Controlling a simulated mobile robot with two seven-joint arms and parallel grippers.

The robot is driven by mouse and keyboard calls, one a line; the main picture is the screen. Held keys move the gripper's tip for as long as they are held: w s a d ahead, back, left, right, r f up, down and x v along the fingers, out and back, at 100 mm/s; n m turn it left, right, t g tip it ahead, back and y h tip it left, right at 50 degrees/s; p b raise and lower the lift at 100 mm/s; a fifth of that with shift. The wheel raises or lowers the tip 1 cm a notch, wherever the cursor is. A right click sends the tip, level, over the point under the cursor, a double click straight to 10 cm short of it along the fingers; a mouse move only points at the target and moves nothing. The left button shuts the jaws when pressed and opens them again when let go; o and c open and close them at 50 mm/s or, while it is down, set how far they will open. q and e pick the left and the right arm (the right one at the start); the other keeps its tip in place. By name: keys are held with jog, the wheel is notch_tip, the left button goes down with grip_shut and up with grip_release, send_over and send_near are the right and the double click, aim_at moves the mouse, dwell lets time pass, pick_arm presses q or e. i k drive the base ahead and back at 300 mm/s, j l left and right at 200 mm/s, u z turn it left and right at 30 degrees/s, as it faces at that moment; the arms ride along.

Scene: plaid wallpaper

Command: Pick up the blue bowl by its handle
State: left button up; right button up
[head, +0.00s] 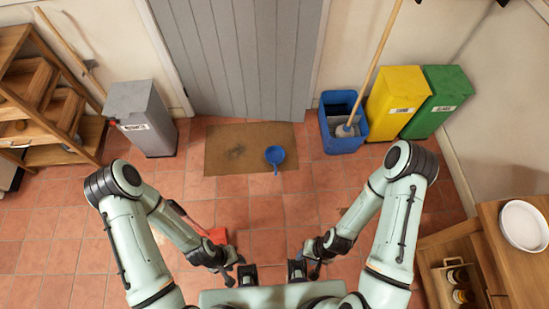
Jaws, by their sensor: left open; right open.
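The blue bowl (275,154) lies on a brown doormat (225,135) in front of the grey door. Its short blue handle points toward me, near the mat's front edge. My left gripper (239,276) is open near the bottom centre of the head view, well short of the bowl. My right gripper (305,270) is open just to the right of it, also apart from the bowl. Both are close to my body, and their fingers are small and partly hidden by my wrists. Nothing shows between them.
A blue bucket (343,140) with a mop stands right of the mat, beside yellow (395,100) and green (437,100) bins. A grey bin (142,120) stands left. A red object (218,236) lies on the tiles behind my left arm. Tiles before the mat are mostly clear.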

aim_at(274, 154)
jog(key=i+l+u, duration=0.55)
jog(key=i+u, duration=0.2)
jog(key=i+l+u, duration=0.15)
jog(key=u, duration=0.15)
jog(key=i+l, duration=0.05)
jog(key=i, duration=0.05)
